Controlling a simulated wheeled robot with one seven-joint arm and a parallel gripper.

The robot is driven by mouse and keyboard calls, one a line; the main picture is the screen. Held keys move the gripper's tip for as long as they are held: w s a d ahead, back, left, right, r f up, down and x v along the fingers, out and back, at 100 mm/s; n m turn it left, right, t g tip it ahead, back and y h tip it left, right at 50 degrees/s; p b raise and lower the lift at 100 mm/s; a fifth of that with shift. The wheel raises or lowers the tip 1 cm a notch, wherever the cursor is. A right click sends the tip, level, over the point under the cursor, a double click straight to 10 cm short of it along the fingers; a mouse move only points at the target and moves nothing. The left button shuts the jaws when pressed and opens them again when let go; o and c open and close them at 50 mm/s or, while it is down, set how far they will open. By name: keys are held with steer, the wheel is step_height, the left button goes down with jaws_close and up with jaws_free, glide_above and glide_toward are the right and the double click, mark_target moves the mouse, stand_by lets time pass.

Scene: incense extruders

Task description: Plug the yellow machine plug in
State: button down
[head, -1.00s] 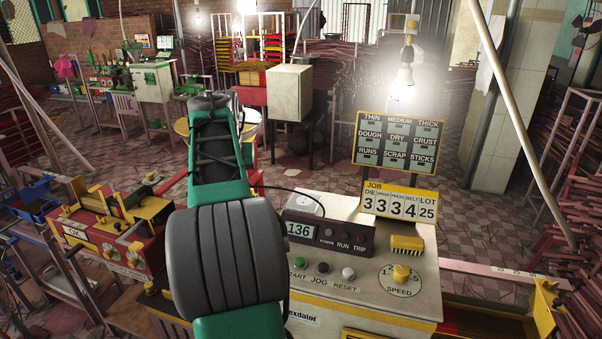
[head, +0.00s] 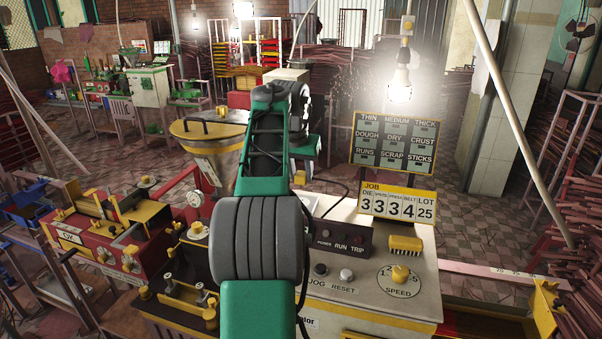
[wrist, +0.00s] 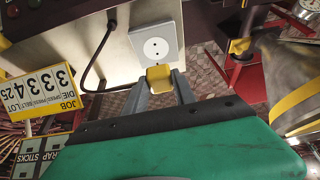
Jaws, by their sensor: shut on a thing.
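The yellow plug (wrist: 159,77) is pinched between the fingertips of my gripper (wrist: 160,86) in the wrist view. The white socket (wrist: 153,46), with two dark holes in a round recess, is on the cream machine panel (wrist: 120,62). The plug appears just below the socket plate in that picture; whether they touch I cannot tell. A black cable (wrist: 93,65) leaves the panel beside the socket; its link to the plug is not visible.
The job sign (head: 398,203) and label board (head: 393,143) stand behind the cream console (head: 375,300). A hopper (head: 213,145) with a yellow rim stands left of my arm. A hanging bulb (head: 401,85) is at the upper right. Tiled floor shows behind the console.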

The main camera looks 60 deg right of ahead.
mark_target(297, 176)
steer(key=shift+f+b, duration=2.45)
steer(key=shift+f, duration=0.2)
steer(key=shift+a+r+p, duration=0.1)
steer(key=shift+p, duration=0.3)
steer(key=shift+f+b, duration=0.65)
steer(key=shift+f, duration=0.15)
steer(key=c, duration=0.9)
jaws_free()
steer(key=shift+c, duration=0.2)
steer(key=shift+r, duration=0.1)
steer(key=p+v, duration=0.3)
steer(key=v, duration=0.4)
steer(key=shift+w, duration=0.1)
steer(key=shift+a+r, duration=0.15)
steer(key=shift+r, duration=0.2)
